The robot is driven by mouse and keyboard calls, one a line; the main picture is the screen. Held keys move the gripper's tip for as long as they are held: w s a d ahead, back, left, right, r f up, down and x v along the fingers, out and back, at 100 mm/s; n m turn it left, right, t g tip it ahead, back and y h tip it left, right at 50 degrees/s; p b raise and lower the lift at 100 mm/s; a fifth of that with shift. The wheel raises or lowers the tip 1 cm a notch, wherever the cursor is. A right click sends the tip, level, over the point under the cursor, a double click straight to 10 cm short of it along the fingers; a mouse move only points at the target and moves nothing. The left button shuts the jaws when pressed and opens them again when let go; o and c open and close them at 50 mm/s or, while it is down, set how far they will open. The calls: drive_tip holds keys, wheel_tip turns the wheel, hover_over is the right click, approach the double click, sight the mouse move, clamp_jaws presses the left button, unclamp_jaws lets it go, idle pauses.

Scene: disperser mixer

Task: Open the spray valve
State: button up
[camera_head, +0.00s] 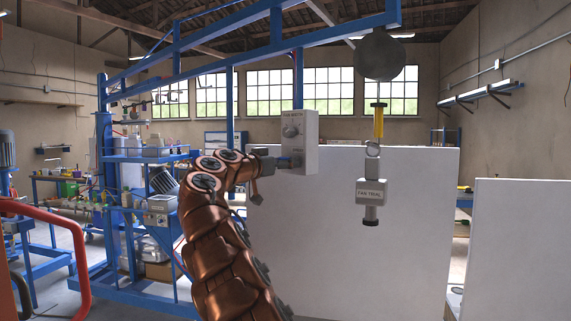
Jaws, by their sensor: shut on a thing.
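My copper-coloured arm rises from the bottom, and my gripper (284,161) reaches right to the lower left of a grey box (300,130). The box has a round knob (290,131) on its front and a small label above it. My gripper is shut on a small grey part at the box's lower edge; the fingers and box hide most of it. To the right hangs a fitting with a yellow section (378,122) and a block (370,192) labelled "FAN TRIAL". I cannot tell for sure which part is the spray valve.
A large white panel (420,230) stands behind the box and the hanging fitting. Another white panel (520,250) is at the right. A blue frame (230,28) spans overhead, with loaded blue shelves (150,157) at left. A red tube (75,245) crosses the lower left.

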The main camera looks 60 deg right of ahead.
sight(301, 170)
drive_tip(key=shift+c, duration=1.4)
drive_tip(key=shift+f, duration=0.1)
drive_tip(key=n, duration=0.2)
drive_tip(key=f+n+b, duration=0.1)
drive_tip(key=n, duration=0.2)
drive_tip(key=s+n, duration=0.1)
drive_tip(key=n, duration=0.2)
drive_tip(key=shift+s+a+f+b, duration=0.1)
drive_tip(key=shift+f+b, duration=0.15)
drive_tip(key=shift+b, duration=0.05)
drive_tip(key=n+p, duration=0.1)
drive_tip(key=n, duration=0.1)
drive_tip(key=s+n+p, duration=0.1)
drive_tip(key=n, duration=0.2)
drive_tip(key=shift+s+a+f+n, duration=0.1)
drive_tip(key=shift+s+f+n, duration=0.1)
drive_tip(key=shift+n, duration=0.1)
drive_tip(key=shift+s+a+n+p, duration=0.1)
drive_tip(key=shift+s+n+p, duration=0.15)
drive_tip(key=shift+n+p, duration=0.6)
drive_tip(key=shift+s+n+p, duration=0.2)
drive_tip(key=shift+n+p, duration=0.15)
drive_tip(key=shift+n, duration=0.9)
